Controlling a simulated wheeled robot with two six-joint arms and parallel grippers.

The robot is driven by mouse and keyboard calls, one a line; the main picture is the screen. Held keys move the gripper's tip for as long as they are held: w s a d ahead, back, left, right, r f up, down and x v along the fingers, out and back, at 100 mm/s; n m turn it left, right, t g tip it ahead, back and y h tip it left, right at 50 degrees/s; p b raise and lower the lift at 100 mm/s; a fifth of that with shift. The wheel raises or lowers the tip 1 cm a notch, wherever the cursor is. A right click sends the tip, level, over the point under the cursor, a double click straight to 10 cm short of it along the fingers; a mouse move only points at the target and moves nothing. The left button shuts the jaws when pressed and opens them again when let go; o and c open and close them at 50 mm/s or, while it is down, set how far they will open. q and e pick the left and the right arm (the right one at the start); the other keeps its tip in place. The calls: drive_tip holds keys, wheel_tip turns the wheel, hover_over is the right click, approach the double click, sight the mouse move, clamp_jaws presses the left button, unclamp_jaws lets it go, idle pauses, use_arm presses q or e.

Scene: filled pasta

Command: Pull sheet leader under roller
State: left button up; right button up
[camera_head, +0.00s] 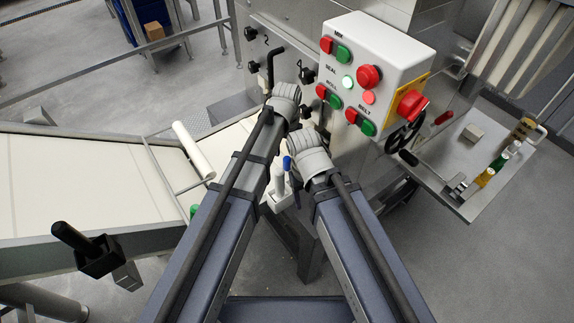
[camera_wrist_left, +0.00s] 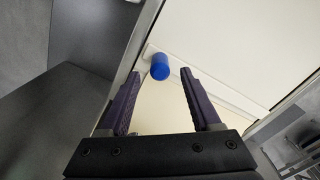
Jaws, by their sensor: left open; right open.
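The pale dough sheet (camera_head: 75,180) lies on the long bed at left. A white roller (camera_head: 193,150) crosses its right end. In the left wrist view, pale sheet surface (camera_wrist_left: 215,35) fills the top, with a blue cylindrical end (camera_wrist_left: 160,66) against it. My left gripper (camera_wrist_left: 161,78) is open there, its two dark fingers on either side of the blue end, apart from it. In the head view my left wrist (camera_head: 285,100) hides its fingers. My right wrist (camera_head: 312,155) is lower; its fingers are mostly hidden. No sheet leader can be clearly made out.
A control box (camera_head: 372,72) with red and green buttons stands just beyond my wrists. A metal side table (camera_head: 480,190) at right holds small bottles. A black handle (camera_head: 85,245) sticks out at the bed's near side. Grey floor lies at the lower right.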

sight(287, 158)
use_arm(q)
wheel_tip(287, 158, down, 4)
drive_tip(key=b, duration=0.3)
drive_tip(key=shift+f, duration=0.25)
clamp_jaws()
idle(1.2)
